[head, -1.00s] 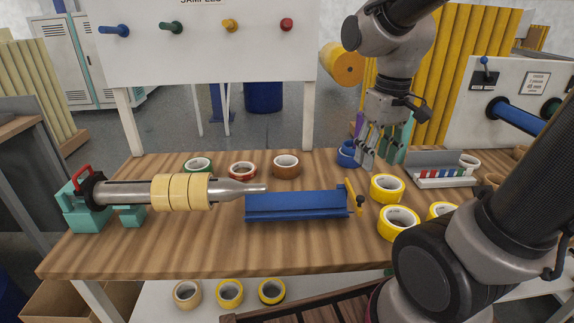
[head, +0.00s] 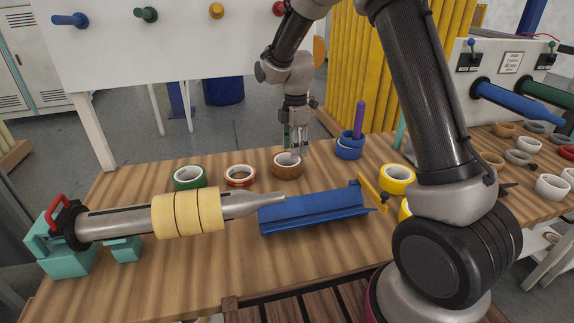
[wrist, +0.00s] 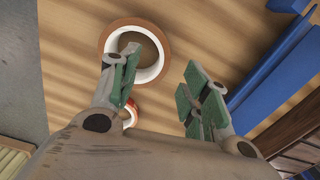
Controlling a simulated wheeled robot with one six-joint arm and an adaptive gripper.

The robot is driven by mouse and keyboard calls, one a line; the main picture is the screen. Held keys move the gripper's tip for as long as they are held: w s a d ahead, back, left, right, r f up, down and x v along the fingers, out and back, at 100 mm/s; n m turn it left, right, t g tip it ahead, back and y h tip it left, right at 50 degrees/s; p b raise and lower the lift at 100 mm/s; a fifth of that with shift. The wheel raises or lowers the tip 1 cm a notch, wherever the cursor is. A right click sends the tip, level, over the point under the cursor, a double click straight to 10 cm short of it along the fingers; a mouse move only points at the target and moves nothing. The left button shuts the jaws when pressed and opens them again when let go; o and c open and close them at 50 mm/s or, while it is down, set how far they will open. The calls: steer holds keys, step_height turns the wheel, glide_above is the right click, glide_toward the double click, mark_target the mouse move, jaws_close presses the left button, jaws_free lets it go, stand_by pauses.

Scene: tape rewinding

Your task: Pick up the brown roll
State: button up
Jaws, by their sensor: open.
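The brown roll (head: 288,167) lies flat on the wooden table, behind the blue trough, with a white core. In the wrist view the brown roll (wrist: 135,50) sits at the upper left, and its near part is covered by my left finger. My gripper (head: 296,148) is open and empty, close above the roll in the head view. In the wrist view my gripper (wrist: 158,98) has its green-padded fingers apart, with the left finger over the roll's opening and rim and the right finger over bare table. Whether the left finger touches the roll I cannot tell.
A red-and-white roll (head: 240,176) and a green roll (head: 190,178) lie left of the brown roll. A blue roll (head: 349,147) with a purple stick stands right. The blue trough (head: 312,209) and the metal spindle (head: 130,220) with tan rolls lie in front.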

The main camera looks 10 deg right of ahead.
mark_target(293, 166)
steer(key=shift+f+n, duration=0.2)
steer(key=shift+n, duration=0.1)
steer(key=f, duration=0.7)
steer(key=shift+s+a+f, duration=0.25)
steer(key=shift+s+a, duration=0.05)
steer(key=shift+a, duration=0.1)
steer(key=shift+c, duration=0.3)
jaws_close()
